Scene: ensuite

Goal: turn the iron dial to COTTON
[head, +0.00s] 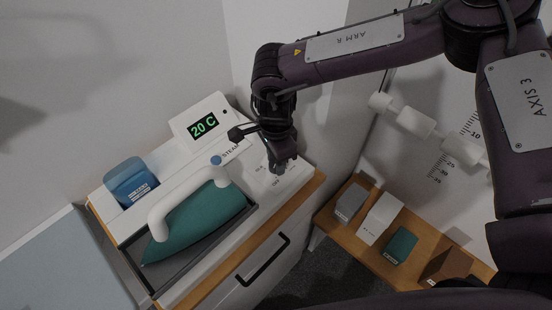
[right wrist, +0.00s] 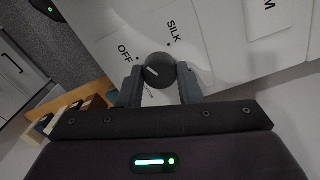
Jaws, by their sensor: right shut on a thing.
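The round dark dial (right wrist: 158,70) sits on a white panel in the right wrist view. Its short white pointer mark lies on the side toward the OFF label (right wrist: 125,52). The SILK label (right wrist: 173,31) is above the dial; I see no COTTON label I can read. My right gripper (right wrist: 160,84) has a finger on each side of the dial and is shut on it. In the head view the right gripper (head: 279,168) covers the dial. The teal iron (head: 200,224) with a white handle rests in a dark tray. My left gripper is not in view.
A display (head: 203,125) reads 20 C. A blue water tank (head: 131,182) and a STEAM button (head: 216,160) are on the white station. A black drawer handle (head: 263,258) is on its front. A low wooden shelf (head: 336,220) at right holds several small boxes.

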